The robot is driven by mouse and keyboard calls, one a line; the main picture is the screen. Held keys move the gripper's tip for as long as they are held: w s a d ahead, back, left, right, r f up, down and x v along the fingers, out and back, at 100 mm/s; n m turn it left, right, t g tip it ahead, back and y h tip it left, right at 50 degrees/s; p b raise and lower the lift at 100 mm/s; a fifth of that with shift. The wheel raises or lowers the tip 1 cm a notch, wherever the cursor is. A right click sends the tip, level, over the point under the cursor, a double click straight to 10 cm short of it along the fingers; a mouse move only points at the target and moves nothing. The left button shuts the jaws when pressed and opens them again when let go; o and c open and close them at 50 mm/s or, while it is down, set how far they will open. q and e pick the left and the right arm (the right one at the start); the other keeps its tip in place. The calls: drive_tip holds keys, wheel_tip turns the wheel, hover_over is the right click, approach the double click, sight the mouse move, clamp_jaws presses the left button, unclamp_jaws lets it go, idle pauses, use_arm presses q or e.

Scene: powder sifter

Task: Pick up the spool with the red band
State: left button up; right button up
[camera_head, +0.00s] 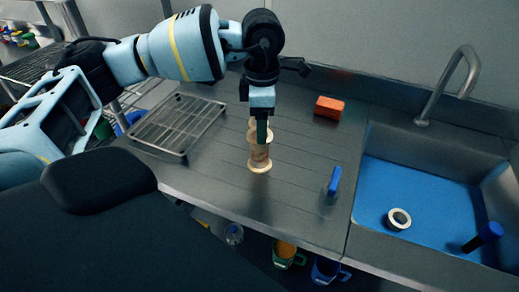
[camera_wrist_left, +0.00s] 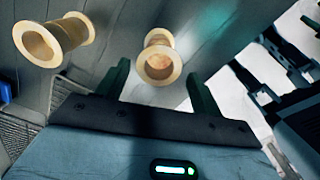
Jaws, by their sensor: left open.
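A spool (camera_head: 260,157) stands upright on the ridged metal counter, with cream flanges and a tan to reddish middle. A cream flange (camera_head: 254,123) shows behind my left gripper, probably a second spool. My left gripper (camera_head: 262,132) points down over the counter, its fingers overlapping the spools in the head view. In the left wrist view, one spool (camera_wrist_left: 158,63) lies in line with the gap between the open, empty fingers (camera_wrist_left: 160,82). Another spool (camera_wrist_left: 54,40) is off to the left. I cannot clearly make out a red band on either. My right gripper is out of view.
A wire rack (camera_head: 178,124) lies left on the counter. An orange block (camera_head: 329,107) is at the back and a blue-handled tool (camera_head: 334,181) stands near the front. The blue-bottomed sink (camera_head: 432,205) at the right holds a cream ring-ended piece (camera_head: 398,219). Mugs (camera_head: 325,269) are below the counter.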

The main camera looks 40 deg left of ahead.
use_arm(q)
drive_tip(key=shift+d+f, duration=0.1)
drive_tip(key=shift+f, duration=2.3)
drive_tip(key=c, duration=0.8)
drive_tip(key=shift+w, duration=0.1)
drive_tip(key=c, duration=0.4)
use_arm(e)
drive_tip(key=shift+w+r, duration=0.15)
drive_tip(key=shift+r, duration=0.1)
use_arm(q)
drive_tip(key=shift+r, duration=0.15)
drive_tip(key=shift+r, duration=0.5)
wheel_tip(320, 180, up, 2)
drive_tip(key=shift+r, duration=0.2)
drive_tip(key=shift+s+d+r+b, duration=0.1)
drive_tip(key=shift+s+d+r, duration=0.15)
drive_tip(key=shift+s+d, duration=1.55)
drive_tip(key=shift+s+d+r+b, duration=0.2)
drive_tip(key=shift+s+d, duration=0.2)
drive_tip(key=shift+s, duration=2.7)
drive_tip(key=shift+s+d+r+b, duration=0.1)
drive_tip(key=shift+s+d+r, duration=0.15)
drive_tip(key=shift+s+d, duration=1.55)
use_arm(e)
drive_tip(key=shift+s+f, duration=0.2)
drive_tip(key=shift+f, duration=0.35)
